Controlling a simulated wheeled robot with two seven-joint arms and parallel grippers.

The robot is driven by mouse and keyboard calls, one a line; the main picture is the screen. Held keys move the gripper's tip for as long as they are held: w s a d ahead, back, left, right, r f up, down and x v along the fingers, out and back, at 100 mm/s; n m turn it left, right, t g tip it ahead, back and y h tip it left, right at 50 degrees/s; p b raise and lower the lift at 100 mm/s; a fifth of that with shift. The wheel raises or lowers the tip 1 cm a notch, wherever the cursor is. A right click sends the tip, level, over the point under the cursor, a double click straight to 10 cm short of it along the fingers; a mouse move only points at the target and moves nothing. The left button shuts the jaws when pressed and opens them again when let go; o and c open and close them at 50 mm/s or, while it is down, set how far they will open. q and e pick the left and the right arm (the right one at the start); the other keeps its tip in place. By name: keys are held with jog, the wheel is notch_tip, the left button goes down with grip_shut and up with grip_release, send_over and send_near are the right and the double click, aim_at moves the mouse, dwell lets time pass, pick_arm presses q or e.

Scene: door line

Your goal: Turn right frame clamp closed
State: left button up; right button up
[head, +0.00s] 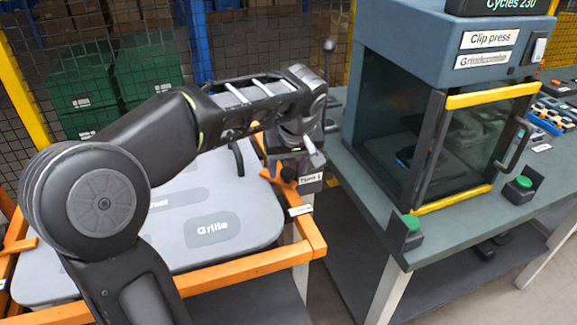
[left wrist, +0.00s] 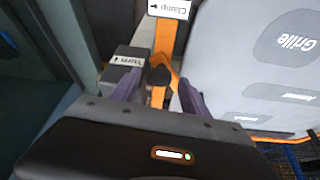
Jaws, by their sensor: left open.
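The right frame clamp (head: 284,178) is on the right rail of the orange frame (head: 313,232), with a grey block labelled "Turn" (head: 311,180) beside it. In the left wrist view, the clamp's dark knob (left wrist: 158,75) and a short orange piece are between the fingers. My left gripper (head: 291,163) points down over the clamp. In the left wrist view my left gripper (left wrist: 160,92) is open, with one purple finger on each side of the knob. I cannot tell whether they touch it. A grey panel marked "Grille" (head: 212,230) lies in the frame. My right gripper is not in view.
A clip press (head: 440,50) with a yellow-edged door stands on the green bench (head: 400,262) to the right. Green buttons (head: 523,183) stand on the bench. Wire mesh and green crates (head: 150,70) are behind the frame. A dark gap separates frame and bench.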

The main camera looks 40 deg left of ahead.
pick_arm(q)
jog(key=v, duration=0.7)
jog(key=shift+r, duration=0.35)
jog(key=shift+s+d, duration=0.1)
jog(key=shift+d, duration=0.05)
